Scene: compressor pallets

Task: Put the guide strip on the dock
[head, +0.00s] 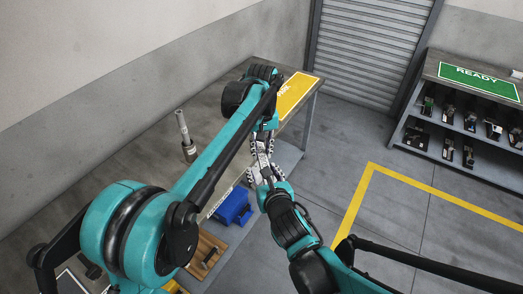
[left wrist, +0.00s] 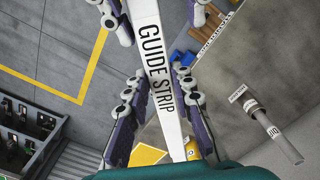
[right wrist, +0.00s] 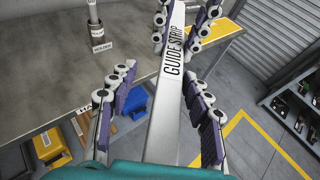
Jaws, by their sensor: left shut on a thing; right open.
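The guide strip is a long pale bar with its name in black, seen in the left wrist view (left wrist: 150,40) and the right wrist view (right wrist: 170,110). My left gripper (head: 262,142) is shut on the guide strip above the floor beside the table. My right gripper (head: 262,173) faces it from the other end; its open fingers stand on both sides of the strip, as the right wrist view (right wrist: 163,85) shows. In the head view the grippers mostly hide the strip. I cannot tell which thing is the dock.
A grey table (head: 150,140) runs along the wall, with an upright grey rod in a holder (head: 189,150) and a yellow sign (head: 295,94). A blue bin (head: 234,207) stands below the grippers. A shelf with a green READY sign (head: 480,80) stands right. The yellow-marked floor is clear.

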